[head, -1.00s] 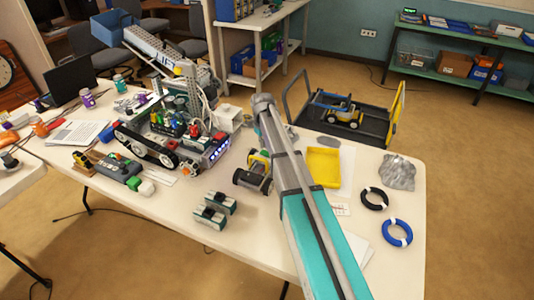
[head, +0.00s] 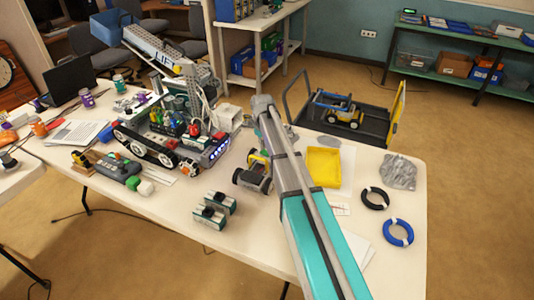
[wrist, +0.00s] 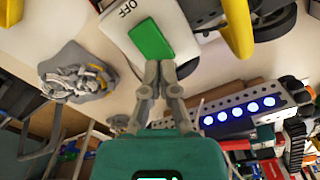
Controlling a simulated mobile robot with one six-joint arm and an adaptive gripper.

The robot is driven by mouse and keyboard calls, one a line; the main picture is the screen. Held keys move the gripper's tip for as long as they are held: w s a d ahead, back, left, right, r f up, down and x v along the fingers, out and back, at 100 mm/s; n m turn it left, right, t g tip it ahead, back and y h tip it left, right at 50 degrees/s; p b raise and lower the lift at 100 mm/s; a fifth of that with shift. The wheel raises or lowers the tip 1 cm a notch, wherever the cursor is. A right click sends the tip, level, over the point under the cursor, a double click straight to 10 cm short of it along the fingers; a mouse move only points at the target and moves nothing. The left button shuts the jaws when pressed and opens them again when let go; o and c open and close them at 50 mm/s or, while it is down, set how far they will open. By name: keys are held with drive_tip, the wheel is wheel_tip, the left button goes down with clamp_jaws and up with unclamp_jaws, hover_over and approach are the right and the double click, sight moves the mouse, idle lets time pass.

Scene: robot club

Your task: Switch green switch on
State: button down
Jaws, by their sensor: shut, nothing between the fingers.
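The green switch (wrist: 152,41) is a green rocker on a white plate (wrist: 112,24), at the top centre of the wrist view. The word OFF is printed on the plate beside the rocker's upper left end. My gripper (wrist: 160,66) is shut and empty, its fingertips together at the rocker's lower edge. I cannot tell whether they touch it. In the head view I cannot make out the switch or the fingertips; my teal and grey arm crosses that part of the table.
A tracked robot model with a blue-lit light bar (wrist: 239,110) stands close to the right of my gripper. A yellow wheeled model (head: 257,168) and a yellow tray (head: 323,166) flank my arm.

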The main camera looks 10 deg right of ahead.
sight(263, 151)
drive_tip(key=shift+f+b, duration=0.85)
drive_tip(key=shift+f, duration=0.1)
idle(0.7)
drive_tip(key=shift+r, duration=0.15)
drive_tip(key=shift+r+p, duration=3.45)
drive_tip(key=shift+p, duration=0.1)
drive_tip(key=s+m, duration=0.4)
drive_tip(key=s, duration=2.5)
drive_tip(key=shift+d+m, duration=0.15)
drive_tip(key=shift+m, duration=0.25)
drive_tip(key=shift+s, duration=0.15)
